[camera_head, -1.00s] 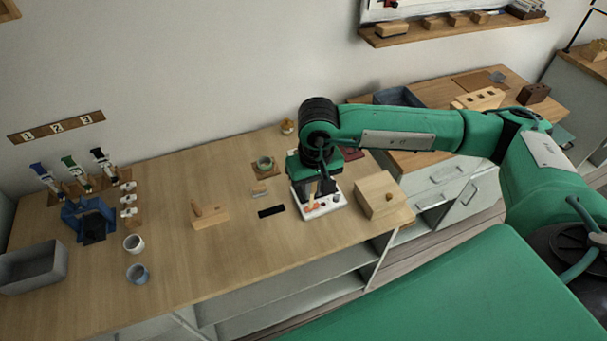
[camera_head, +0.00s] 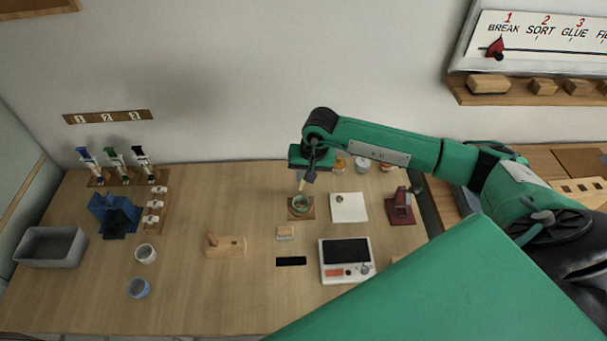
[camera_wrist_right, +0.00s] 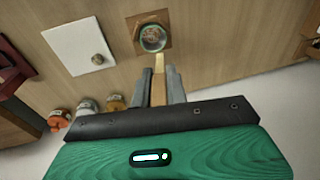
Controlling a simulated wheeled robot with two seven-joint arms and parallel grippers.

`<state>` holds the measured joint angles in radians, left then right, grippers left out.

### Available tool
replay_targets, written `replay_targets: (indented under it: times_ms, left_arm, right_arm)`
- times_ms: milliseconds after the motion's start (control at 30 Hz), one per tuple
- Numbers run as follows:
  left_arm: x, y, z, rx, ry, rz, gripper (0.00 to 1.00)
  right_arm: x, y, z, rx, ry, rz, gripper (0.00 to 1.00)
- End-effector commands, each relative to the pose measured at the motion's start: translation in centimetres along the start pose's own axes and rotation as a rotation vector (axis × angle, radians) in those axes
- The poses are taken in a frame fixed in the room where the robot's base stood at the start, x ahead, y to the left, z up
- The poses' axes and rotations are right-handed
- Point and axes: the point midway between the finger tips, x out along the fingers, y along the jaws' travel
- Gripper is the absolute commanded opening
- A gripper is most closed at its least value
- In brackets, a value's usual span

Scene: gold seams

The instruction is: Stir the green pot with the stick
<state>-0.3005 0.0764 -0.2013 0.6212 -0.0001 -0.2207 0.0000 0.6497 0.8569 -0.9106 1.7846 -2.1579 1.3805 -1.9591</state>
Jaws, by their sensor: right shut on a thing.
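The small green pot (camera_head: 300,208) stands on a square brown mat (camera_head: 292,214) near the back middle of the table. My right gripper (camera_head: 309,176) is just behind and above it, shut on the pale wooden stick (camera_head: 301,185). The stick points down toward the pot. In the right wrist view the stick (camera_wrist_right: 158,88) sits between the two grey fingers, its tip close to the near rim of the pot (camera_wrist_right: 153,40). I cannot tell whether the tip is over the rim or apart from it. My left gripper is out of view.
A white square pad (camera_head: 348,208) lies right of the pot, with a dark red stand (camera_head: 401,208) beyond. Small jars (camera_head: 361,164) stand behind.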

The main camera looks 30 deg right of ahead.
Motion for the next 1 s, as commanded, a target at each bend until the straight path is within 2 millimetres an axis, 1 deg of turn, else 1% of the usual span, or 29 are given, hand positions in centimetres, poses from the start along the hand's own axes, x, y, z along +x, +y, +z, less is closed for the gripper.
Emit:
replay_targets:
  times_ms: [100,267,400,667,733,1000]
  left_arm:
    - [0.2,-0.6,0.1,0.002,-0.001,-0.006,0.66]
    - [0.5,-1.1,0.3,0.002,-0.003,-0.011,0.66]
    - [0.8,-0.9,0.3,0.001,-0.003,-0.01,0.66]
    - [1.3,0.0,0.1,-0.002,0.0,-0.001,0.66]
    - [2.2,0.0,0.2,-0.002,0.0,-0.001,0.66]
    - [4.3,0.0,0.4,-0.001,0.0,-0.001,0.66]
  right_arm:
    - [0.5,0.1,0.1,0.0,0.0,0.0,0.0]
    - [1.4,0.5,0.3,0.0,-0.001,0.001,0.0]
    - [2.5,0.8,0.5,0.001,-0.002,0.002,0.0]
    - [4.5,1.4,0.9,-0.001,-0.002,0.002,0.0]
    - [5.2,1.5,0.9,-0.002,0.0,0.001,0.0]
    - [7.0,1.5,0.8,-0.001,0.0,0.0,0.0]
